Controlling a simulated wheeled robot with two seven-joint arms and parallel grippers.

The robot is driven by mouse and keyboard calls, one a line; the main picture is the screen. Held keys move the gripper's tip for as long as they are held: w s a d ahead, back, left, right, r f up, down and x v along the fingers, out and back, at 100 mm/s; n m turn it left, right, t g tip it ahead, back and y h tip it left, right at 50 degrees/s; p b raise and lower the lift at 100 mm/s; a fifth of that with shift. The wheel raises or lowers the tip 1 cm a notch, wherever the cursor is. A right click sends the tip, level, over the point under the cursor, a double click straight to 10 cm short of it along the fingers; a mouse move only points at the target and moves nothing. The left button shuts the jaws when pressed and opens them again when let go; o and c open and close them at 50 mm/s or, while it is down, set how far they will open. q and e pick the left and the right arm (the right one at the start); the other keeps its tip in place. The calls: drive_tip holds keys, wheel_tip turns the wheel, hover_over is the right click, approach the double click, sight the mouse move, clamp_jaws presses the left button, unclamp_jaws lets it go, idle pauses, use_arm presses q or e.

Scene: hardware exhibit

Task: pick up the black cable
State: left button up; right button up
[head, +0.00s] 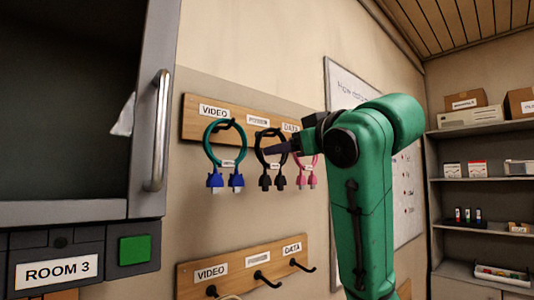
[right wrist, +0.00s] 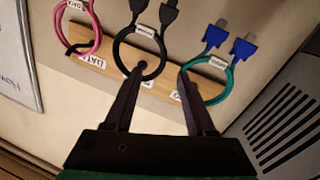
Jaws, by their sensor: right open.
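The black cable (head: 265,181) hangs as a loop with two black plugs from the middle hook of the upper wooden rail, under the POWER label. In the right wrist view my right gripper (right wrist: 161,74) is open, with one fingertip close to the hook and the other near the teal cable's loop. I cannot tell whether a finger touches the cable. My left gripper is not in view.
A teal cable (head: 207,148) with blue plugs hangs left of the black one, and a pink cable (head: 312,180) hangs right. A lower rail (head: 236,266) has empty-looking hooks. A grey cabinet (head: 148,60) with a handle stands close on the left; shelves (head: 480,142) stand far right.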

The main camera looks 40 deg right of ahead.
sight(261, 153)
drive_tip(key=p+x, duration=0.2)
drive_tip(key=x, duration=0.3)
drive_tip(key=p+x, duration=0.2)
drive_tip(key=x, duration=0.3)
drive_tip(key=shift+w+a+f+p, duration=0.15)
drive_tip(key=shift+w+p, duration=0.15)
drive_tip(key=shift+p, duration=0.05)
drive_tip(key=shift+s, duration=0.3)
drive_tip(key=c, duration=0.4)
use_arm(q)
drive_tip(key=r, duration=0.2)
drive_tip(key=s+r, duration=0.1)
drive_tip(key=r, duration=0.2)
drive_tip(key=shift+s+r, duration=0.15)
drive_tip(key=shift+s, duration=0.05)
use_arm(e)
clamp_jaws()
